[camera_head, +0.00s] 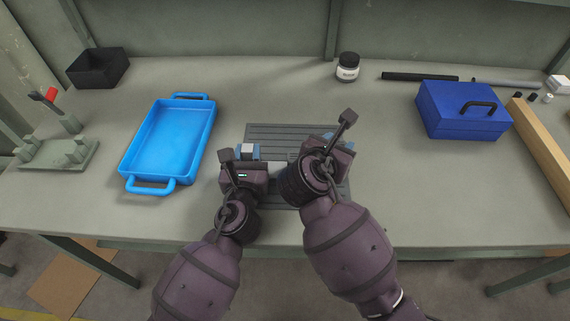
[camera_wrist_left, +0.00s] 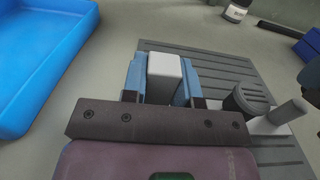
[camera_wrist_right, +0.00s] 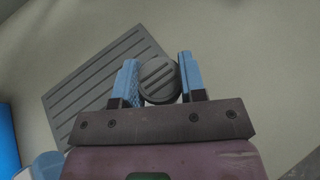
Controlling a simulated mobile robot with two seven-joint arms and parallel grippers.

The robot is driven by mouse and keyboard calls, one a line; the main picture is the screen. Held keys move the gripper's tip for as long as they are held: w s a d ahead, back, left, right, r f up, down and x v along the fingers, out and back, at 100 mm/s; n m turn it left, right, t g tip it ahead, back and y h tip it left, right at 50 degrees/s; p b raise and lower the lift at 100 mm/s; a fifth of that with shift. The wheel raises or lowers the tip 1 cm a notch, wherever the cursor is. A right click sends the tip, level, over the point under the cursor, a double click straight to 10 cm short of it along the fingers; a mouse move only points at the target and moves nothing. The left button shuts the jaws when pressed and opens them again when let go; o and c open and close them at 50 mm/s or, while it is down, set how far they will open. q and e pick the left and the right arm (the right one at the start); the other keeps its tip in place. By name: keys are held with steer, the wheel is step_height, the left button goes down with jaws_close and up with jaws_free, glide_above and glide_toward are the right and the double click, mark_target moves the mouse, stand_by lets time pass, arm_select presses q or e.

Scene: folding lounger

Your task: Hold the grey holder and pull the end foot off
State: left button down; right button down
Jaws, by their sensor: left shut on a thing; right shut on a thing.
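My left gripper (camera_wrist_left: 163,88) is shut on a pale grey block (camera_wrist_left: 163,68), which I take to be the grey holder; its top also shows in the head view (camera_head: 247,149). My right gripper (camera_wrist_right: 159,84) is shut on a dark grey round end foot (camera_wrist_right: 159,78) with a grooved face. In the head view my right gripper hides this foot. The left wrist view shows a dark grooved round piece (camera_wrist_left: 250,97) beside a pale grey cylinder (camera_wrist_left: 287,114); I cannot tell whether it is the same foot. Both grippers are over the mat.
A dark ribbed mat (camera_head: 285,131) lies under my grippers. A blue tray (camera_head: 168,145) stands to the left and a blue toolbox (camera_head: 462,116) to the right. A jar (camera_head: 347,67) and a dark rod (camera_head: 420,77) lie behind. Bench between mat and toolbox is clear.

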arm_select(q)
steer(key=shift+s+f, duration=0.1)
steer(key=shift+f, duration=0.35)
arm_select(e)
steer(key=shift+r, duration=0.75)
arm_select(q)
steer(key=c, duration=0.9)
jaws_free()
steer(key=shift+c, duration=0.2)
arm_select(e)
steer(key=shift+w, duration=0.1)
arm_select(q)
steer(key=shift+o, duration=0.7)
steer(key=shift+r, duration=0.25)
arm_select(e)
steer(key=shift+r, duration=0.1)
arm_select(q)
steer(key=shift+s, duration=1.05)
arm_select(e)
steer(key=shift+r, duration=0.25)
arm_select(q)
steer(key=shift+s+p, duration=0.3)
steer(key=shift+s, duration=3.05)
arm_select(e)
steer(key=shift+r, duration=0.2)
